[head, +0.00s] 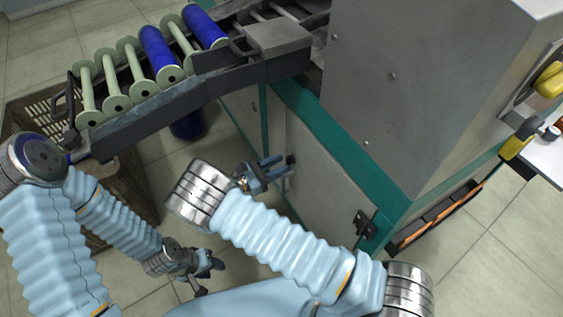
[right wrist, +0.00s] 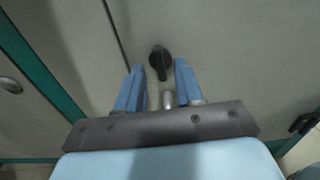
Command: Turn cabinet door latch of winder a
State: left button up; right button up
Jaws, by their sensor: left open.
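The cabinet door (head: 318,178) of the winder is a light grey panel in a green frame, and it looks closed. Its latch (right wrist: 160,60) is a small black turn knob with its handle pointing down in the right wrist view. In the head view the latch (head: 291,159) is a dark spot at my right gripper's tips. My right gripper (head: 275,170) is open, with its blue fingers (right wrist: 159,72) on either side of the latch handle; whether they touch it I cannot tell. My left gripper (head: 208,275) is open and empty, low over the floor.
A rail of pale green and blue bobbins (head: 158,52) runs along the upper left, with a brown crate (head: 120,190) below it. A black hinge (head: 365,223) sits at the door's right side. The grey winder housing (head: 420,90) rises above the door. Tiled floor is free left of the door.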

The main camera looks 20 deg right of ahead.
jog(key=shift+w+d, duration=0.2)
jog(key=shift+d, duration=0.5)
grip_shut()
